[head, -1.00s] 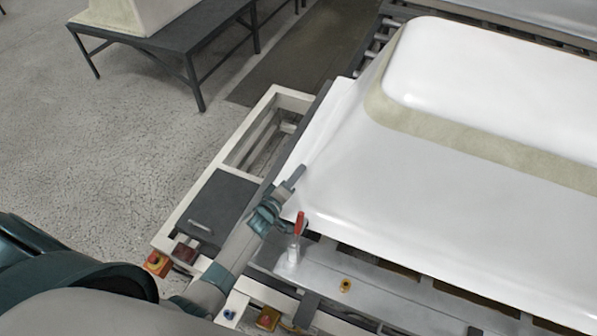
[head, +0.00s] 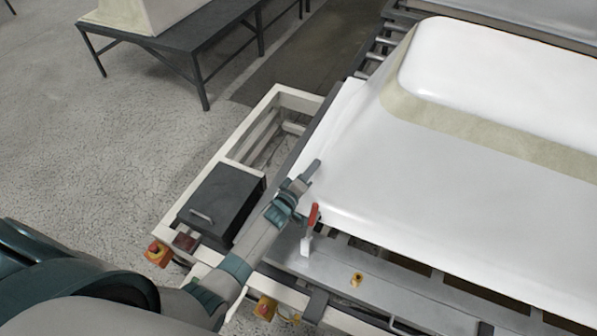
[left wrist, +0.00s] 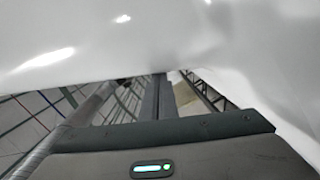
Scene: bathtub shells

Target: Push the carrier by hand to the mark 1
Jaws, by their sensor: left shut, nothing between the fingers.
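The carrier (head: 340,262) is a grey metal frame with a white bathtub shell (head: 400,150) lying upside down on it. A red-handled clamp (head: 313,217) stands on its near left corner. My left gripper (head: 313,170) is shut and empty, at the left edge of the shell beside the clamp. In the head view I cannot tell whether it touches the shell or carrier. In the left wrist view the white shell (left wrist: 80,40) fills the top, close above the gripper. The mark 1 is not visible. My right gripper is out of view.
A beige machine frame (head: 258,120) with a dark box (head: 220,203) stands left of the carrier. Red-and-yellow buttons (head: 157,253) sit on its near edge. A roller track (head: 378,48) runs behind. A dark table (head: 180,38) is at the back left; the left floor is clear.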

